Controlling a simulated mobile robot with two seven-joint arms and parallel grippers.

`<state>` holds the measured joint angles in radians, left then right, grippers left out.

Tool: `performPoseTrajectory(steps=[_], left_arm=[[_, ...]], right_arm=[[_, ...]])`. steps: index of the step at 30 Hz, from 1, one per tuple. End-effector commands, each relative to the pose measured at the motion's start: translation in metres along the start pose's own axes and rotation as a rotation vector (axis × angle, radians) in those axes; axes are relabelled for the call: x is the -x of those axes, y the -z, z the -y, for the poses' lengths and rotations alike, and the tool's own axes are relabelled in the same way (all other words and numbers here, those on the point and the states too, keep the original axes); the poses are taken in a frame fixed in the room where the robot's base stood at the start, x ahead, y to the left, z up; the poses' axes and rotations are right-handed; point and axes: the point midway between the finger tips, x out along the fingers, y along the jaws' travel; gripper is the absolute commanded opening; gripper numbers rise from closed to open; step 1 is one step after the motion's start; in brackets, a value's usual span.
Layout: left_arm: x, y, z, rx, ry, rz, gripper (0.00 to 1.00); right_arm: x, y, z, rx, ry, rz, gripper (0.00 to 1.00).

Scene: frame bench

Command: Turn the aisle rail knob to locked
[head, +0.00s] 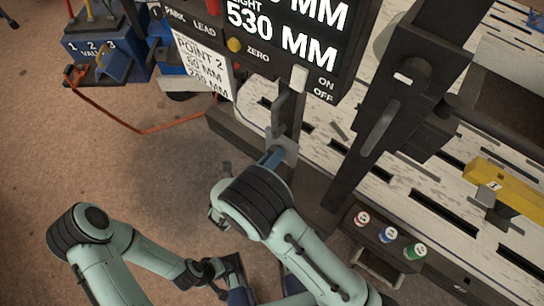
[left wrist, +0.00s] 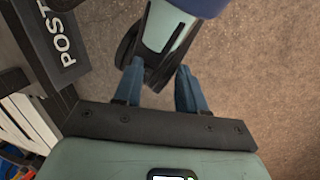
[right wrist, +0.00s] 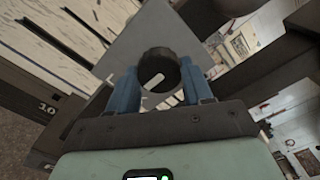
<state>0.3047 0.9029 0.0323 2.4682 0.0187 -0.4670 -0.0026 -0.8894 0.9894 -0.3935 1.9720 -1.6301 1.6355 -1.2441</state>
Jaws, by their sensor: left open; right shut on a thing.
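The knob (right wrist: 157,66) is a dark round knob with a pale pointer line, in front of a grey plate (right wrist: 135,38) in the right wrist view. The pointer line slants up to the right there. My right gripper (right wrist: 160,84) is shut on the knob, one blue finger on each side. In the head view my right gripper (head: 273,157) is at the bench's front edge, and the knob is hidden there. No locked mark is readable. My left gripper (left wrist: 157,88) is open, low in front of the bench, with part of my other arm showing beyond its fingers.
A black display panel (head: 262,50) hangs above my right gripper, with a white card (head: 203,65) at its left. A dark upright post (head: 375,120) stands at right. Red, blue and green round caps (head: 388,235) sit nearby. An orange hose (head: 140,132) lies on the floor.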

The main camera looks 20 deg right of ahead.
Motion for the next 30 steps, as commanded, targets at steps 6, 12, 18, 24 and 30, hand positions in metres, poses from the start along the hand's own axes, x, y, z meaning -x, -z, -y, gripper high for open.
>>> performPoseTrajectory(steps=[6,12,18,24,30], left_arm=[[0.002,-0.003,-0.001,-0.001,0.000,0.007,0.41],[0.006,-0.010,-0.003,-0.002,-0.001,0.027,0.41],[0.012,-0.018,-0.005,-0.005,-0.002,0.051,0.41],[0.016,-0.022,-0.005,-0.005,-0.002,0.062,0.41],[0.017,-0.023,-0.005,-0.005,-0.001,0.065,0.41]], right_arm=[[0.000,0.000,0.000,-0.031,0.002,0.000,0.20],[0.000,0.000,0.000,-0.129,0.002,0.000,0.20],[0.000,0.000,0.000,-0.295,0.002,0.000,0.20],[0.000,0.000,-0.001,-0.486,0.001,-0.001,0.20],[0.000,0.000,-0.002,-0.675,0.001,-0.001,0.20]])
